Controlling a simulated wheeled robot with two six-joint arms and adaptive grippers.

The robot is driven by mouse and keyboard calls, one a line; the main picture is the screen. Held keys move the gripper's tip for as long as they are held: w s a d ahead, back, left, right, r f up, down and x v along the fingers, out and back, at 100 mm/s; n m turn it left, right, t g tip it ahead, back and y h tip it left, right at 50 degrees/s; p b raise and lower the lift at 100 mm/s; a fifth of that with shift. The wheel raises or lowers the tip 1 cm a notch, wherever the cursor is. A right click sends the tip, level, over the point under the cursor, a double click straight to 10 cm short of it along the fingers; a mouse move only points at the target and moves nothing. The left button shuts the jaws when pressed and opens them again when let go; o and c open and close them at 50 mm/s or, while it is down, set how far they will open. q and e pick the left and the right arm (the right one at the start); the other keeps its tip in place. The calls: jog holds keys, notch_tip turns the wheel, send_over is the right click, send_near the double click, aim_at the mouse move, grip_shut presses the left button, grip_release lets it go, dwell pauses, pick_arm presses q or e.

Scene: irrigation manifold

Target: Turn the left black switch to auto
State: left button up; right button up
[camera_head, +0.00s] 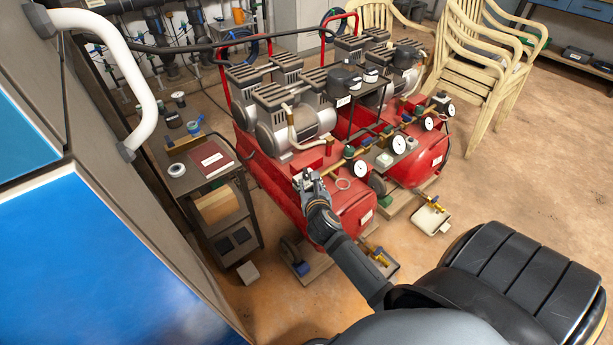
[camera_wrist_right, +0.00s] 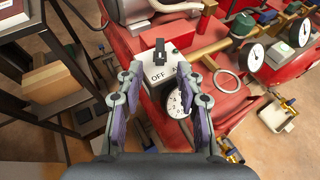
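The black switch (camera_wrist_right: 160,51) stands on a pale plate (camera_wrist_right: 158,72) on top of the red compressor, in the right wrist view. The plate reads "OFF" at the left; a letter "A" shows at the right, with the rest hidden by a finger. The switch's black handle points up in the picture, between the two labels. My right gripper (camera_wrist_right: 164,82) is open, its fingers on either side of the plate and apart from the handle. In the head view, the right gripper (camera_head: 311,182) is over the near red compressor, and the switch cannot be made out there. My left gripper is out of view.
Gauges (camera_head: 361,167) and brass piping run along the near red compressor tank (camera_head: 350,208). A second compressor stands behind it. A dark cart (camera_head: 222,182) with a red book is at the left. Stacked chairs (camera_head: 478,70) stand at the back right.

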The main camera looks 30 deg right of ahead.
aim_at(306, 172)
jog(key=b+x, duration=0.1)
jog(key=x, duration=0.6)
jog(key=shift+w+f+b, duration=0.1)
jog(key=shift+f+b, duration=0.1)
jog(key=shift+b, duration=0.15)
jog(key=shift+w+d+f, duration=0.15)
jog(key=shift+w+d, duration=0.1)
jog(key=shift+w, duration=0.3)
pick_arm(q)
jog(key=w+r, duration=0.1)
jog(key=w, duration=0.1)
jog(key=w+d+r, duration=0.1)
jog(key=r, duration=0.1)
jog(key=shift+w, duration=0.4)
pick_arm(e)
grip_shut()
